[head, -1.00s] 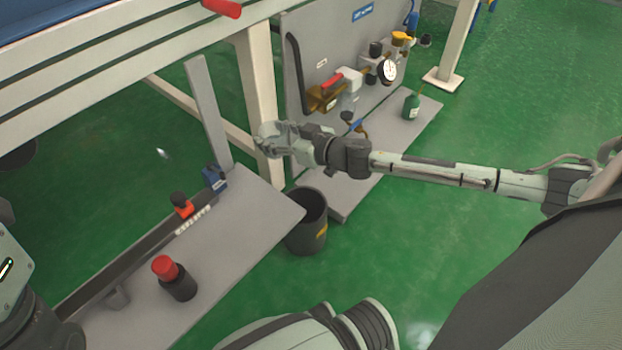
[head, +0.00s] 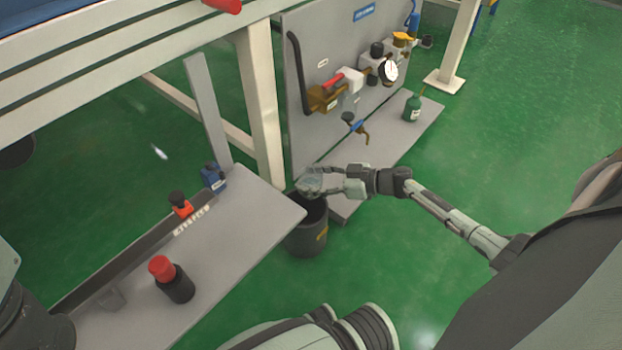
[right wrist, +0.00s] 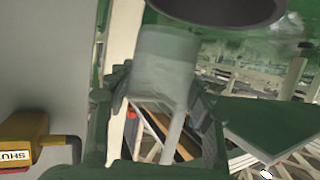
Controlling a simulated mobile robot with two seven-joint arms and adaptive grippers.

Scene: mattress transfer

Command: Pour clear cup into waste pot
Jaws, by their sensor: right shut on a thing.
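The clear cup (head: 309,184) is see-through and held at the tip of my right gripper (head: 328,184), which is shut on it. In the head view the cup shows over the mouth of the dark waste pot (head: 306,238), which stands on the green floor. In the right wrist view the cup (right wrist: 166,62) sits between the fingers (right wrist: 160,105), with the pot's dark rim (right wrist: 222,22) near its end. I cannot tell the cup's exact tilt or what is in it. My left gripper is out of view.
A grey bench (head: 235,235) with a red-topped black knob (head: 176,285) lies left of the pot. Behind it stand a cream post (head: 262,105) and a panel with valves and a gauge (head: 389,71). A green bottle (head: 412,108) stands on the grey base at right.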

